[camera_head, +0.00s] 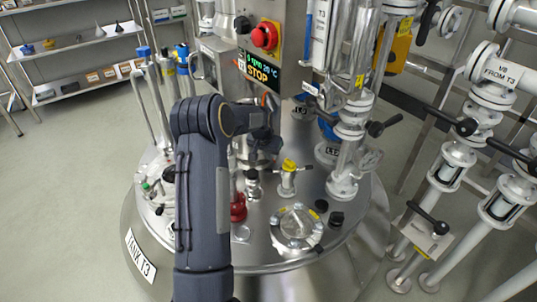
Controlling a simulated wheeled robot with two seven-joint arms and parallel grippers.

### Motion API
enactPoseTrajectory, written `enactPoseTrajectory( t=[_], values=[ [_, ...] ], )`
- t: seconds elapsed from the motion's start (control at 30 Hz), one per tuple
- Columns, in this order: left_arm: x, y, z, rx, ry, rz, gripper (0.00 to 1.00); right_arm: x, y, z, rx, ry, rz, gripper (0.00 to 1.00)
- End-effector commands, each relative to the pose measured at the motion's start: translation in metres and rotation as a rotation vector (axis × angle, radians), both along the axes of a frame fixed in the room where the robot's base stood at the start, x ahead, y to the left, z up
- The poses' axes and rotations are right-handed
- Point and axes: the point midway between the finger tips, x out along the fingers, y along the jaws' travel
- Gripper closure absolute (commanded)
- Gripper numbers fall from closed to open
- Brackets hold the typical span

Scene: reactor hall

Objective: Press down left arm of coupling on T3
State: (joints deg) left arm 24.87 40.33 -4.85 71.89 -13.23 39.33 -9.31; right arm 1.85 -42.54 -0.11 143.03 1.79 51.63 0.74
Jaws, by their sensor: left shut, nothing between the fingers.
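Tank T3 (272,262) is a large round steel vessel with its label on the front left of its side. Several fittings stand on its lid. My left arm comes in from the bottom and bends over the lid. My left gripper (263,145) is shut and empty, pointing down above the middle of the lid. Below it is a small steel fitting (254,186) that may be the coupling. The gripper and forearm hide part of this area, so I cannot tell the coupling's left arm or whether I touch it. My right gripper is out of view.
A yellow-capped fitting (288,177) and a round sight glass (297,228) are close on the lid. Pipes with black-handled valves (466,127) crowd the right. The floor at left is clear.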

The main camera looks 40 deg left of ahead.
Motion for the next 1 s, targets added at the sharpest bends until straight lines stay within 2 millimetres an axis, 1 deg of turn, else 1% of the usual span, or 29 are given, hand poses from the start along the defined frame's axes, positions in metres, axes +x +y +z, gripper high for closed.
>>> enactPoseTrajectory(
  t=[0.27, 1.0],
  values=[
    [-0.001, 0.000, -0.013, -0.001, 0.001, 0.001, 1.00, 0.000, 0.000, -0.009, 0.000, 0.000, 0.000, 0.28],
    [-0.001, -0.001, -0.065, -0.002, 0.002, 0.001, 1.00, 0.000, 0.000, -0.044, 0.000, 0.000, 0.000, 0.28]
  ],
)
